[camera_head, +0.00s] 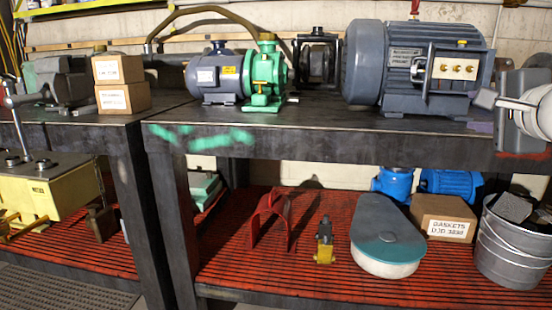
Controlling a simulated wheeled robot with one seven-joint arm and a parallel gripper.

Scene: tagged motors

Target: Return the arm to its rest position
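A grey and white part of what looks like my arm is at the right edge, in front of the upper bench. My gripper (486,99) seems to be the grey end pointing left, close in the picture to the large grey motor (400,65). Only one side of it shows clearly, so I cannot tell whether it is open or shut. I see nothing held in it. The rest of the arm is out of the frame. A smaller blue-grey motor with a green pump (263,75) stands on the bench to the left.
Two stacked boxes (122,98) stand on the bench's left part. The bench's front edge (330,135) lies below the arm.

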